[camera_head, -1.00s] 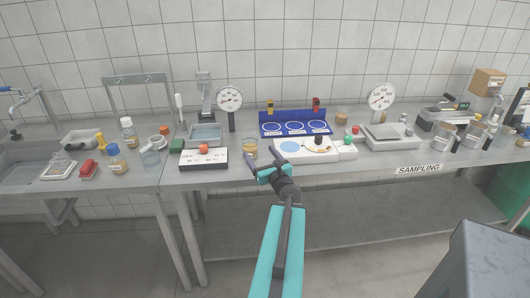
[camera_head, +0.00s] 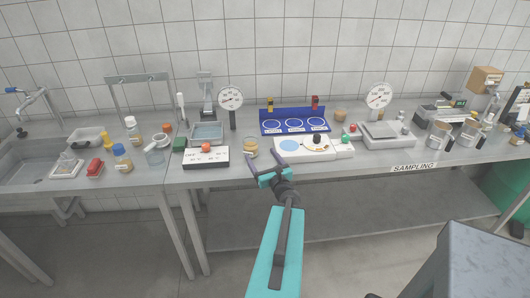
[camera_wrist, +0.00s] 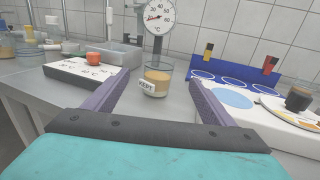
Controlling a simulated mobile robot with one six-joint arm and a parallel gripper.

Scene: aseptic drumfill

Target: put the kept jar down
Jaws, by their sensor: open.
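The kept jar (camera_head: 250,147) is a small clear jar with amber-tan contents. In the wrist view the jar (camera_wrist: 157,82) stands upright on the grey bench, and its white label appears to read "KEPT". My gripper (camera_head: 263,157) is open and empty. In the wrist view its two purple fingers point toward the jar, one to each side, and the jar shows in the gap beyond them. No finger visibly touches it.
A white display box with a red knob (camera_head: 205,157) stands left of the jar. A white plate unit (camera_head: 305,148) is close on its right. A blue stand with ringed places (camera_head: 294,121) and a dial thermometer (camera_head: 231,98) are behind.

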